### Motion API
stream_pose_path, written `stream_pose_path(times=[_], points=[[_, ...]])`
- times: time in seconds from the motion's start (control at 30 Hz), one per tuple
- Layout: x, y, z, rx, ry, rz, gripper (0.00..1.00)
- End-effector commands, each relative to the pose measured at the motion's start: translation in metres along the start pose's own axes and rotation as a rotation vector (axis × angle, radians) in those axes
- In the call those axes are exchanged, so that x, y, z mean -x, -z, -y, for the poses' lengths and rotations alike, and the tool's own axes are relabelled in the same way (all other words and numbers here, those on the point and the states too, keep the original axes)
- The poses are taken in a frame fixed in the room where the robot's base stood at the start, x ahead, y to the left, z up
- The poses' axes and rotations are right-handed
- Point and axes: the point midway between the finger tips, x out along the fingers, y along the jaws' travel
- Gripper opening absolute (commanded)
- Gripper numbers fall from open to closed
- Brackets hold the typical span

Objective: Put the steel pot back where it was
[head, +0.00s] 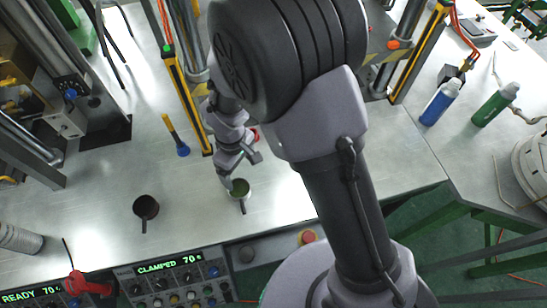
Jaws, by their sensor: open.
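A small light-rimmed pot (247,189) with green contents stands on the steel bench near its front edge. Its short handle points toward the front edge, and its pale metallic rim looks like steel. My gripper (233,174) is at the pot's back left side, jaws open, with a fingertip close to the rim. Whether it touches the pot I cannot tell. A second, dark pot (146,206) with dark contents stands further left, its handle also toward the front.
Control panels (170,280) with lit displays run along the front edge. A blue-tipped yellow tool (178,140) lies behind the pots. Yellow-edged machine posts (190,105) rise behind my gripper. The bench between the two pots is clear.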

Motion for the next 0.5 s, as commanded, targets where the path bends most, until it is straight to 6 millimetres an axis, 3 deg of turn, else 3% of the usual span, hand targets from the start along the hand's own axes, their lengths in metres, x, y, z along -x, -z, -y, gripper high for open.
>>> stream_pose_path(times=[0.07,0.13,0.27,0.3,0.4,0.5], points=[[0.020,-0.004,-0.009,-0.058,-0.007,-0.025,0.86],[0.063,-0.017,-0.025,-0.189,-0.019,-0.077,0.86],[0.166,-0.078,-0.047,-0.571,-0.034,-0.221,0.86],[0.194,-0.102,-0.047,-0.695,-0.035,-0.271,0.86],[0.243,-0.158,-0.035,-0.985,-0.028,-0.396,0.86],[0.267,-0.197,-0.015,-1.200,-0.014,-0.501,0.86]])
